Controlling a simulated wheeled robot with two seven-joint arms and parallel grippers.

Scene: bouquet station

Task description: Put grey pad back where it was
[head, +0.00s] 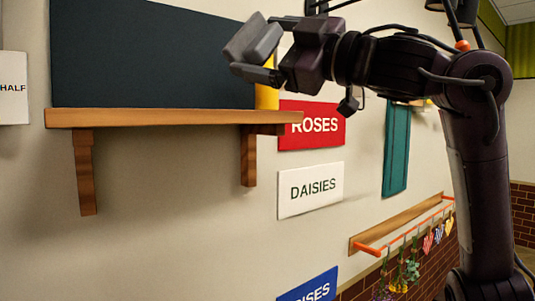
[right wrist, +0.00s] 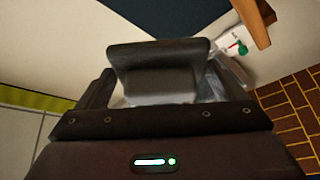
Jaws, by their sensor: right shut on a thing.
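The grey pad (head: 243,40) is at the tip of my right gripper (head: 256,55), which is shut on it. The gripper holds it up in the air, in front of the dark board and above the right part of the wooden shelf in the head view. In the right wrist view, the right gripper (right wrist: 158,75) shows close up, and its dark fingers hide much of what it holds. My left gripper is in neither view.
The wooden shelf (head: 170,117) carries a dark board (head: 150,55) and a yellow object (head: 266,96) near its right end. Signs for roses (head: 312,125) and daisies (head: 310,190) hang below right. A rail (head: 405,225) with hanging bunches is lower right.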

